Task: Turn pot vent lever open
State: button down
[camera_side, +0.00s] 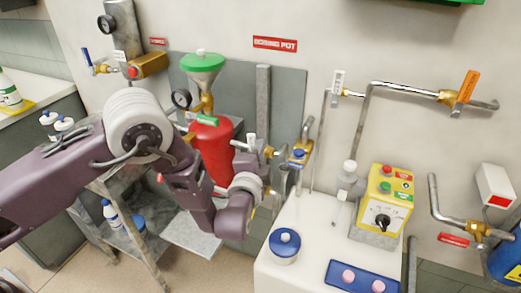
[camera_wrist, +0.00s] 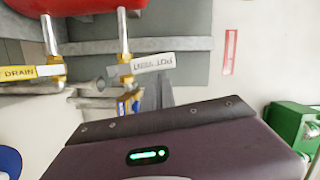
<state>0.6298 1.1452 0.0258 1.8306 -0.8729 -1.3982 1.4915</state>
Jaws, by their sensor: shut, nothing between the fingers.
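The red dosing pot (camera_side: 211,150) stands against the grey panel, under a green funnel (camera_side: 203,63). In the wrist view only the pot's red underside (camera_wrist: 75,5) shows. Two brass-fitted pipes come down from it. One has a yellow and white DRAIN tag (camera_wrist: 30,72); the other has a white tag (camera_wrist: 153,63) with inverted lettering that includes POT. A small blue lever (camera_wrist: 128,103) shows beneath that tag. I cannot tell which lever is the vent. My gripper (camera_side: 268,190) is shut and empty, right of the pot and below the brass valve (camera_side: 268,152). Its fingertips are unclear.
A white counter (camera_side: 300,220) holds a blue-lidded pot (camera_side: 284,246), a blue tray (camera_side: 362,280) and a yellow control box (camera_side: 388,198). Pipes with an orange lever (camera_side: 468,87) run along the right wall. A metal trolley (camera_side: 195,238) stands below my arm.

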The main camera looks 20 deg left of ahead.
jog(key=a+n, duration=0.2)
jog(key=n, duration=0.1)
jog(key=shift+a+r+g, duration=0.1)
jog(key=shift+a+g, duration=0.15)
jog(key=shift+g, duration=0.05)
jog(key=a+f+n+g+h, duration=0.1)
jog(key=a+f+n+h, duration=0.2)
jog(key=a+n, duration=0.3)
jog(key=shift+f+n+h, duration=0.3)
jog(key=shift+f+n, duration=0.4)
jog(key=shift+n, duration=0.8)
jog(key=shift+a, duration=0.15)
